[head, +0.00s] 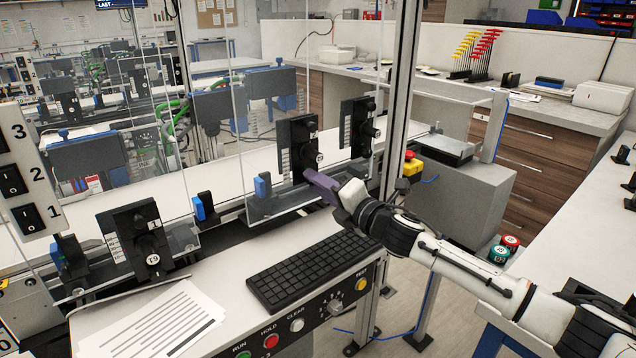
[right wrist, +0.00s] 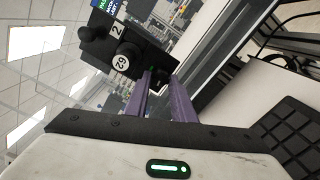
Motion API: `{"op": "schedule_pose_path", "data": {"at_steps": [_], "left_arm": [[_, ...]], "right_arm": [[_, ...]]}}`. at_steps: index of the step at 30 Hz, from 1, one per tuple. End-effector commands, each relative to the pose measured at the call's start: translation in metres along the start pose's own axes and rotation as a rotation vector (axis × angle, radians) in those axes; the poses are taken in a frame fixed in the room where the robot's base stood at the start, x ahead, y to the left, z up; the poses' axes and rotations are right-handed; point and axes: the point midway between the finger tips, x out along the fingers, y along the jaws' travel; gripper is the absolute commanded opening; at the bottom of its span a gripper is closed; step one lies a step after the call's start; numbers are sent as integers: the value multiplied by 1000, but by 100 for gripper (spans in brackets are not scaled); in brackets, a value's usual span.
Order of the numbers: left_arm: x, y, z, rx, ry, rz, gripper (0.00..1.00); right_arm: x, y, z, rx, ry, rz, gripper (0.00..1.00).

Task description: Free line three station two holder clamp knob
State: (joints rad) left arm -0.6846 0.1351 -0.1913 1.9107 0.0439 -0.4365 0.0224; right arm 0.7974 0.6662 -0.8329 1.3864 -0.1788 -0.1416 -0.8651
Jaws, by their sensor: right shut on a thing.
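In the right wrist view the holder (right wrist: 125,42) carries a "2" plate and a round dial (right wrist: 121,63) that reads as 62. My right gripper (head: 312,178) has purple fingers and reaches in from the right to the holder's lower edge. In the right wrist view its fingertips (right wrist: 159,79) are shut on a small dark part beside the dial, apparently the clamp knob. The fingers mostly hide this part. My left gripper is not in view.
A second black holder (head: 357,128) stands just right, near a metal post (head: 399,100). Another holder (head: 140,240) is at the left. A keyboard (head: 312,270) and a button panel (head: 300,325) lie below my arm. A yellow-and-red emergency stop (head: 412,165) is close by.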

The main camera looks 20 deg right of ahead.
Motion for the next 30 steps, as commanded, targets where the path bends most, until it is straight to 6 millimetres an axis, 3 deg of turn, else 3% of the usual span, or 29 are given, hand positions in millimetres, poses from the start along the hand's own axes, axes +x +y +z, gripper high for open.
{"op": "schedule_pose_path", "data": {"at_steps": [11, 12, 15, 25, 30], "left_arm": [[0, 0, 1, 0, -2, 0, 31], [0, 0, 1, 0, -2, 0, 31], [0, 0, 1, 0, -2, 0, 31], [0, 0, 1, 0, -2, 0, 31], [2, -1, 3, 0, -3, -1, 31]], "right_arm": [[0, 0, 0, -5, 0, 1, 0], [0, 0, 0, -5, 0, 1, 26], [0, 0, 0, -4, 0, 1, 41], [-2, 0, 0, -4, 0, 1, 41], [-20, -2, 0, -5, 0, -1, 41]]}}
